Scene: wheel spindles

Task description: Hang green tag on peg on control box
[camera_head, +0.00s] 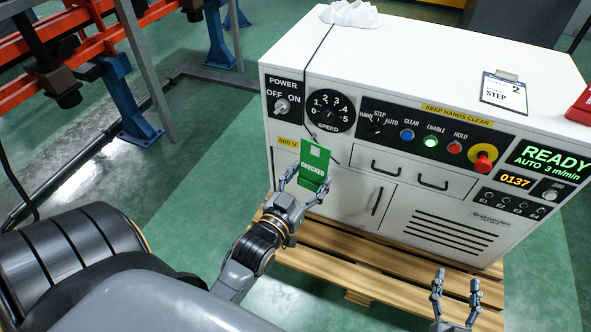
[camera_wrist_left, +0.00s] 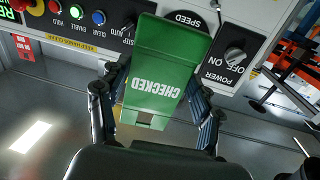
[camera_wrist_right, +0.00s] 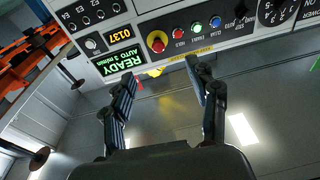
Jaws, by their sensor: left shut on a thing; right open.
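The green tag (camera_head: 314,168), marked CHECKED, is held in front of the control box (camera_head: 300,52), near the 400 V label below the speed dial. My left gripper (camera_head: 306,184) is shut on its lower part. In the left wrist view the tag (camera_wrist_left: 165,75) sits between the two fingers (camera_wrist_left: 155,100), its text tilted. A thin dark cord (camera_head: 312,60) runs down the box front to behind the tag. I cannot clearly pick out the peg. My right gripper (camera_head: 456,296) is open and empty, low in front of the box; its fingers (camera_wrist_right: 165,90) are apart in the right wrist view.
The box front carries knobs, buttons, a red emergency stop (camera_head: 484,158), drawers and a door. A white crumpled cloth (camera_head: 351,14) and a card (camera_head: 504,92) lie on its top. It stands on a wooden pallet (camera_head: 350,272). Orange racking (camera_head: 70,45) is at the left.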

